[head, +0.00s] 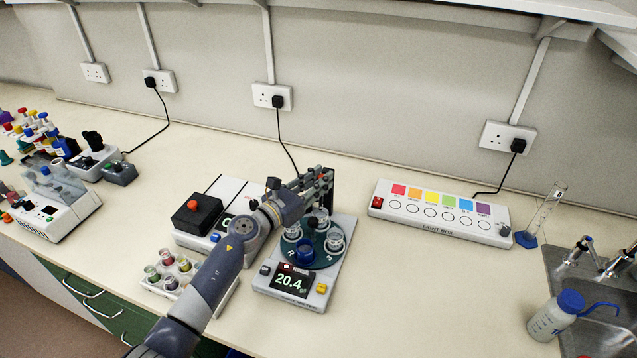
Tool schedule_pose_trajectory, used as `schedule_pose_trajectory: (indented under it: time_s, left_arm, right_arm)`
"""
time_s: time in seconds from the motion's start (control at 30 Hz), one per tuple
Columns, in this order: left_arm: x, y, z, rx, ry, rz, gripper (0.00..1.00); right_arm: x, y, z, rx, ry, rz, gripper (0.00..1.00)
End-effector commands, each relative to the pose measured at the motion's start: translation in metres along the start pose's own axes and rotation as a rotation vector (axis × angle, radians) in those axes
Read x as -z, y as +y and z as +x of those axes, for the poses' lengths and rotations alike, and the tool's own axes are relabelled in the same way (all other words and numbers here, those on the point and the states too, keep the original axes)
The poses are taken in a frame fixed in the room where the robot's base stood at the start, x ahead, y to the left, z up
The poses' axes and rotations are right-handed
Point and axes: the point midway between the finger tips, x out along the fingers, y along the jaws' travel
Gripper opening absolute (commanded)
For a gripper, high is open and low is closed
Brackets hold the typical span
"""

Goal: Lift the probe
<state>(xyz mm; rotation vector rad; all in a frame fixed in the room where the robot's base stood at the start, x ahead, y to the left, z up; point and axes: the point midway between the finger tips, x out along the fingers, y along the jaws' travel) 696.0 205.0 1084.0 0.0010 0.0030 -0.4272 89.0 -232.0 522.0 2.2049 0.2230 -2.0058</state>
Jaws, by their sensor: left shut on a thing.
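A grey meter (318,293) stands in the middle of the bench. Its screen (291,280) reads 20.4. My left gripper (322,180) is above the back of the turntable, at the meter's dark upright post. It is shut on what looks like the probe; the gripper hides most of it, so I cannot tell its height over the cups. My right gripper is not in view.
A light box (440,218) with coloured squares lies to the right, near a measuring cylinder (545,215), a wash bottle (556,316) and a sink (590,270). A black-topped device (197,215) and a cup tray (165,280) are left of the meter.

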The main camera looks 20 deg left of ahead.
Motion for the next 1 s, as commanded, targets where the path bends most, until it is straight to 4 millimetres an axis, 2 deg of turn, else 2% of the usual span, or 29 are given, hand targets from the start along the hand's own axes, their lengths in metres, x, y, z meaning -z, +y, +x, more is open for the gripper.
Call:
schedule_pose_trajectory:
  time_s: [0.03,0.33,0.37,0.4,0.43,0.8,1.0]
  left_arm:
    - [-0.005,0.000,0.000,-0.001,-0.005,0.000,0.00]
    - [-0.007,0.001,0.001,-0.002,-0.009,0.000,0.00]
    - [-0.007,0.001,0.001,-0.002,-0.010,0.000,0.28]
    - [-0.007,0.001,0.001,-0.002,-0.010,0.000,0.37]
    - [-0.007,0.001,0.001,-0.002,-0.009,0.000,0.40]
    - [-0.004,0.000,-0.002,-0.001,-0.004,0.000,0.40]
    - [-0.002,0.001,-0.027,-0.002,-0.002,0.001,0.40]
  right_arm:
    - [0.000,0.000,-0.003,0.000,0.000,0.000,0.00]
    - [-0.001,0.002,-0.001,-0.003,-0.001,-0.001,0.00]
    - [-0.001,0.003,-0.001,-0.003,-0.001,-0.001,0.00]
    - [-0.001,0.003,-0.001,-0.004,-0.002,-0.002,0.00]
    - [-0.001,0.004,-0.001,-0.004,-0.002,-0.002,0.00]
    - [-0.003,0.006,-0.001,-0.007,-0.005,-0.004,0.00]
    - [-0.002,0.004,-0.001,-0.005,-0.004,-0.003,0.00]
